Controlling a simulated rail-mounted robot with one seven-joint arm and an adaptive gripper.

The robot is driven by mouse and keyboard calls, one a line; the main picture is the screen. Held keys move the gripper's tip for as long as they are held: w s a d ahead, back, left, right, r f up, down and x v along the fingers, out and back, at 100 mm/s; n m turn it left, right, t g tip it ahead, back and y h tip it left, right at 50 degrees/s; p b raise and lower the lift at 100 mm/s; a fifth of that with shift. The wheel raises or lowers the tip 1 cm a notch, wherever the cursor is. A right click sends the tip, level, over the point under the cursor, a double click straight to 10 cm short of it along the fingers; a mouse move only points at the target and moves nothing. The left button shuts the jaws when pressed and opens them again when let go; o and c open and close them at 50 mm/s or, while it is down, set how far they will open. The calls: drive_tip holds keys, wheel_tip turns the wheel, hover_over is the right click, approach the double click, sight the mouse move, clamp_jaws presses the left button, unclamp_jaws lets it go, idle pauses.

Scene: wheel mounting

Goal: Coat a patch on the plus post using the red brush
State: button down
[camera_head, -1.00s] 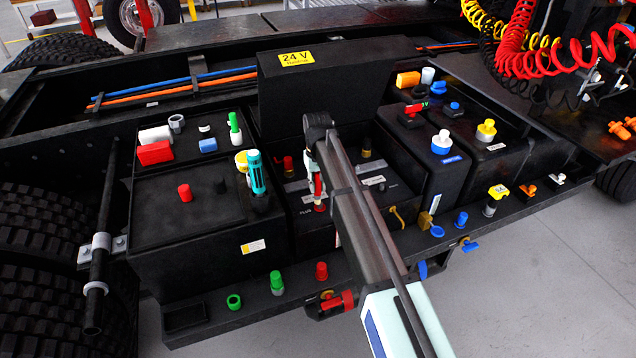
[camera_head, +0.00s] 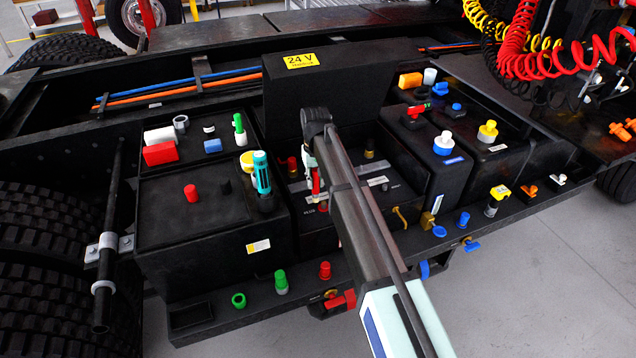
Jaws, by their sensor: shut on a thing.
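My gripper (camera_head: 313,172) is over the open battery box at the centre, largely hidden behind my own arm. It is shut on the red brush (camera_head: 316,184), which is held roughly upright with its lower end down. A small dark red post (camera_head: 322,206) shows just below the brush, close to a label that seems to read PLUS; I take it for the plus post. Whether the brush tip touches it cannot be told. A second red post or cap (camera_head: 293,166) stands farther back in the same box. Any coating is too small to make out.
A cyan-and-white tool (camera_head: 261,172) stands upright left of the box. The tall 24 V housing (camera_head: 330,85) rises behind. Small fittings line the front ledge (camera_head: 250,315). My arm crosses from the lower right.

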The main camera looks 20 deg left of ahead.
drive_tip(key=shift+w+d+r+p, duration=0.1)
drive_tip(key=shift+r+p, duration=0.25)
drive_tip(key=shift+r, duration=0.5)
drive_tip(key=shift+w+d+r+p, duration=0.15)
drive_tip(key=shift+r+p, duration=0.25)
drive_tip(key=shift+r, duration=0.45)
drive_tip(key=shift+w+d+r+p, duration=0.1)
drive_tip(key=shift+r+p, duration=0.25)
drive_tip(key=shift+r, duration=0.5)
